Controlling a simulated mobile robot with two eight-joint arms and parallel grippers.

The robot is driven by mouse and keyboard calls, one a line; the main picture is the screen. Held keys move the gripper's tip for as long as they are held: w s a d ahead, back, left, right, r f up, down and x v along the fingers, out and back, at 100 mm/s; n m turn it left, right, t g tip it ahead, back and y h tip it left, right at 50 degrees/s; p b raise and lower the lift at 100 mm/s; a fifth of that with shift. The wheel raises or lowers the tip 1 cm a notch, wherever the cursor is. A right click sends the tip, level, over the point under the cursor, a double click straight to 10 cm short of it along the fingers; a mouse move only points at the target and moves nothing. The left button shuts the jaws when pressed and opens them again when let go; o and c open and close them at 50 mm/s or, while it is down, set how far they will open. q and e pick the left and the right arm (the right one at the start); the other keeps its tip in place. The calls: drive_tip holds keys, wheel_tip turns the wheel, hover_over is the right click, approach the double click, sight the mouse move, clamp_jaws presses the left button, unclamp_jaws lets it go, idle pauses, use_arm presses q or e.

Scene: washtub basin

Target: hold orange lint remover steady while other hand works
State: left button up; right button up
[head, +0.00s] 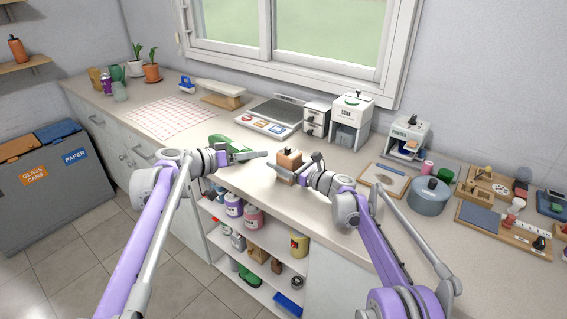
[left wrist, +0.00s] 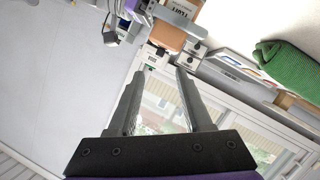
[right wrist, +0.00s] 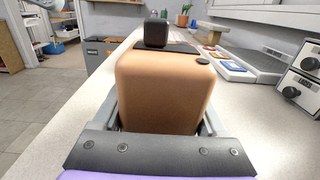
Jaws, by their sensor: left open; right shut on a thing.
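The orange lint remover (head: 288,163) is a tan-orange block with a black knob and black parts on top, near the counter's front edge. My right gripper (head: 291,170) is shut on it, with one finger on each side of the body in the right wrist view, where the lint remover (right wrist: 165,88) fills the middle. My left gripper (head: 258,155) is open and empty, a short way left of the lint remover. In the left wrist view, the open fingers (left wrist: 158,78) point towards the lint remover (left wrist: 168,37), which is apart from them.
A green cloth-like thing (head: 228,143) lies behind my left gripper. A grey tray with coloured shapes (head: 268,118) and a white dispenser (head: 350,115) stand at the back. A grey pot (head: 428,196) stands right. Open shelves (head: 250,240) lie below the counter's front edge.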

use_arm(q)
drive_tip(key=shift+n, duration=0.4)
drive_tip(key=c, duration=0.5)
drive_tip(key=shift+s+f+n, duration=0.1)
drive_tip(key=shift+n, duration=0.6)
drive_tip(key=shift+c, duration=1.1)
drive_tip(key=n, duration=0.2)
drive_tip(key=n+t, duration=0.1)
drive_tip(key=n, duration=0.1)
drive_tip(key=s+n, duration=0.1)
drive_tip(key=n, duration=0.1)
drive_tip(key=shift+a+f+n, duration=0.15)
drive_tip(key=shift+f+n, duration=0.15)
drive_tip(key=shift+n, duration=0.1)
clamp_jaws()
drive_tip(key=s+n+t, duration=0.1)
drive_tip(key=n, duration=0.6)
drive_tip(key=s+a+f+n+t, duration=0.1)
drive_tip(key=s+n, duration=0.1)
drive_tip(key=n, duration=0.6)
drive_tip(key=s+f+n+t, duration=0.1)
drive_tip(key=s+n, duration=0.1)
drive_tip(key=n, duration=0.6)
drive_tip(key=shift+a+f+t+y, duration=0.2)
drive_tip(key=shift+t+y, duration=0.1)
drive_tip(key=shift+t, duration=0.1)
